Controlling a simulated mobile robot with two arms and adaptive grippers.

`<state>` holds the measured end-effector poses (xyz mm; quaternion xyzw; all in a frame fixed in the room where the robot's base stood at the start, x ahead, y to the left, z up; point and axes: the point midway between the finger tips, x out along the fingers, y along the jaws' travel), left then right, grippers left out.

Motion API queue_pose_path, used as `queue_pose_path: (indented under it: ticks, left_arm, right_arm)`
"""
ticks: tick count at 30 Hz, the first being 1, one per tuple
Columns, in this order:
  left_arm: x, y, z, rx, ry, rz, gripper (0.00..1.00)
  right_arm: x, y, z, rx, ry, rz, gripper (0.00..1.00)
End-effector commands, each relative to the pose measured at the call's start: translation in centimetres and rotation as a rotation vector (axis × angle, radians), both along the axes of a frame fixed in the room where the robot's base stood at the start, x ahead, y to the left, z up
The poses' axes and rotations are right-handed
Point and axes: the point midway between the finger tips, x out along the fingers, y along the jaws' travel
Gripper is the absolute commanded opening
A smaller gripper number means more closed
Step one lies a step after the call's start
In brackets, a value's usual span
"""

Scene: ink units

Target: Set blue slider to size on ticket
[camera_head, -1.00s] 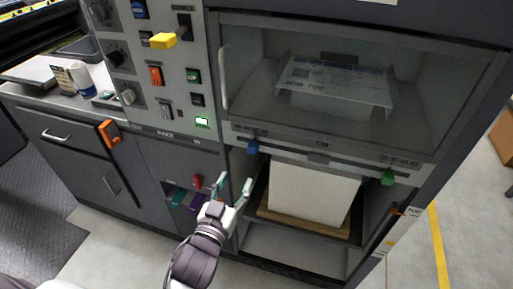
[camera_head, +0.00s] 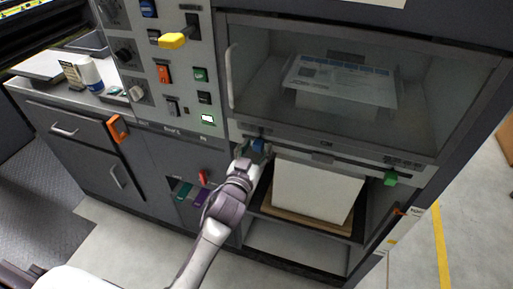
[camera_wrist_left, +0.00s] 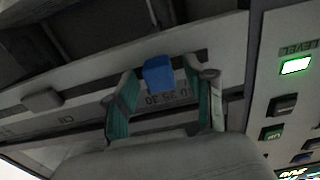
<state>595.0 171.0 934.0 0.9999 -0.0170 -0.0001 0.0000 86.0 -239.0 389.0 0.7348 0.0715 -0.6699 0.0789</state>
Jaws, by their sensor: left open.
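The blue slider (camera_head: 258,146) sits near the left end of the rail (camera_head: 325,160) under the glass window. In the left wrist view the blue slider (camera_wrist_left: 158,74) stands between the two teal-padded fingers of my left gripper (camera_wrist_left: 163,98), with a gap on both sides. My left gripper (camera_head: 250,149) is open at the slider and partly covers it in the head view. A scale with small numbers (camera_wrist_left: 165,98) runs along the rail beside the slider. A ticket cannot be made out clearly. My right gripper is not in view.
A white paper stack (camera_head: 318,188) lies in the open bay below. A yellow lever (camera_head: 173,41), switches and a lit green display (camera_head: 208,118) are on the panel at left.

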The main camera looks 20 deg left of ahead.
Motion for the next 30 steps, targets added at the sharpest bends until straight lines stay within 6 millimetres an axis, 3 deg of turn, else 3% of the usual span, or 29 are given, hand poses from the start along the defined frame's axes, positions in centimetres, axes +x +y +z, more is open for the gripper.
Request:
queue_pose_path:
  ticks: [1,11,20,27,30]
  left_arm:
    - [0.0,0.0,0.0,0.000,0.000,0.000,0.54]
    - [0.0,0.0,0.0,-0.001,0.000,0.000,0.00]
    - [0.0,0.4,0.1,0.001,0.001,0.000,0.00]
    - [0.2,4.7,0.3,0.005,0.002,0.002,0.00]
    - [0.2,5.4,0.2,0.001,0.000,0.002,0.00]
  right_arm:
    - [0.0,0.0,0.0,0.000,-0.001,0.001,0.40]
    - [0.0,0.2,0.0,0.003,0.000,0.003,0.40]
    - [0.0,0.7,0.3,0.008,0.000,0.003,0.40]
    - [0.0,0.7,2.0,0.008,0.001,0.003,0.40]
    - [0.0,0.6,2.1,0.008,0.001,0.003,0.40]
